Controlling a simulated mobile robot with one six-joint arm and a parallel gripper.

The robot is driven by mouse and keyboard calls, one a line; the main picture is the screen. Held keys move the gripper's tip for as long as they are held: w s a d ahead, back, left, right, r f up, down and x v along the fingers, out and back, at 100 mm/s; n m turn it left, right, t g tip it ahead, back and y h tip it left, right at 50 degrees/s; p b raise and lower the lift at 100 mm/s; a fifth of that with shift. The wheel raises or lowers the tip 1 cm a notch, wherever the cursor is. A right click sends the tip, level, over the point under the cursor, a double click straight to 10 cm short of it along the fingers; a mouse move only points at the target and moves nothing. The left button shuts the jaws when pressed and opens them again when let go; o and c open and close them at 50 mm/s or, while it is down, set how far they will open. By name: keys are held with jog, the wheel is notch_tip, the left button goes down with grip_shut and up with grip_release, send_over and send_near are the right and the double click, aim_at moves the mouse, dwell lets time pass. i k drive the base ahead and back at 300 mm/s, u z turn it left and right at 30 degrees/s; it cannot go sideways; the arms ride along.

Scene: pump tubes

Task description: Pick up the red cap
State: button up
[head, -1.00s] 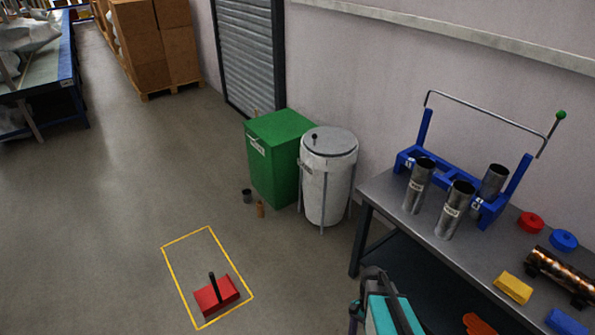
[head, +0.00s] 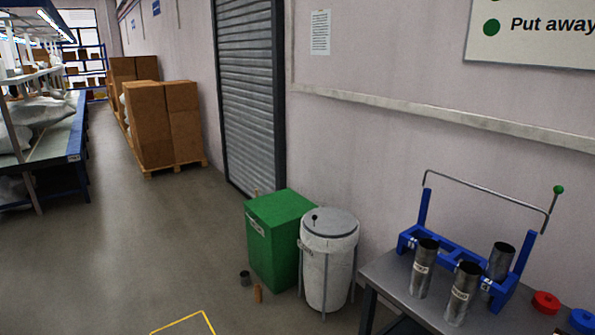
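The red cap (head: 546,302) is a small round red piece lying on the metal workbench (head: 404,299) at the lower right of the head view. It sits to the right of the blue rack (head: 459,256). A blue cap (head: 583,320) lies just to its right, partly cut off by the lower edge. My gripper is not in view.
Several grey metal tubes (head: 424,268) stand at the rack, left of the red cap. A white bin (head: 328,268) and a green box (head: 276,238) stand left of the bench. Boxes on a pallet (head: 176,168) stand farther back. Open floor lies at left.

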aim_at(545, 302)
jog(key=u, duration=1.2)
jog(key=k, duration=0.1)
jog(key=z, duration=2.7)
